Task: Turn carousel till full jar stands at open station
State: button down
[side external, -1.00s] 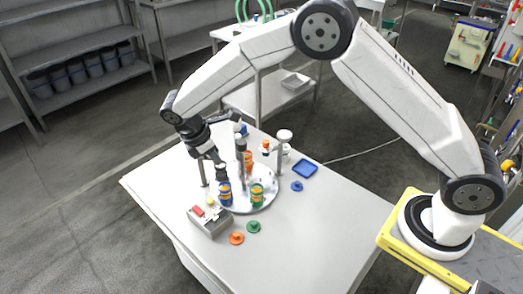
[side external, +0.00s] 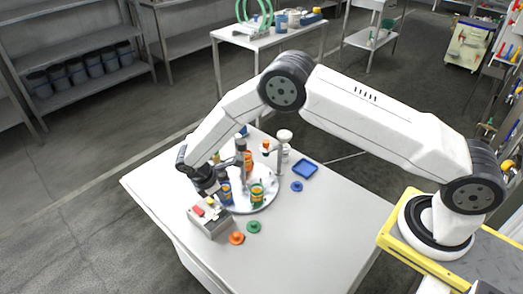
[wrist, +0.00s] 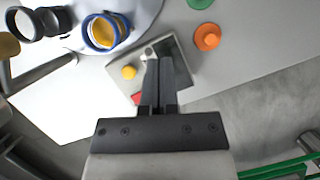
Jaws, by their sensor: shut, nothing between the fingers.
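A pale round carousel (side external: 268,202) stands on the white table, with a blue jar (side external: 226,192), a green jar (side external: 257,194) and an orange jar (side external: 248,161) on it. In the wrist view the blue-rimmed jar (wrist: 103,32) shows yellow inside. A grey box (side external: 212,226) with a red button (side external: 198,211) and a yellow knob (side external: 210,201) sits at the carousel's front left. My gripper (wrist: 158,64) is shut and empty, its fingertips over the box beside the yellow knob (wrist: 128,72). The fingers partly hide the red button (wrist: 137,98). I cannot tell if they touch the box.
An orange lid (side external: 236,238) and a green lid (side external: 253,227) lie in front of the carousel. A blue lid (side external: 296,186) and a blue tray (side external: 305,168) lie to its right. Posts rise around the carousel. The table's front right is clear.

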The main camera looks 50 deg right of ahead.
aim_at(250, 208)
jog(key=x, duration=0.9)
jog(key=shift+d+f, duration=0.1)
jog(key=shift+f, duration=0.1)
jog(key=shift+s+d+f, duration=0.1)
jog(key=shift+s+d, duration=0.05)
jog(key=shift+d, duration=0.2)
jog(key=shift+s+d+f, duration=0.1)
jog(key=shift+d+f, duration=0.05)
jog(key=shift+d, duration=0.2)
jog(key=shift+s+d, duration=0.25)
jog(key=shift+d, duration=0.4)
jog(key=shift+s+d, duration=0.25)
jog(key=shift+d, duration=0.4)
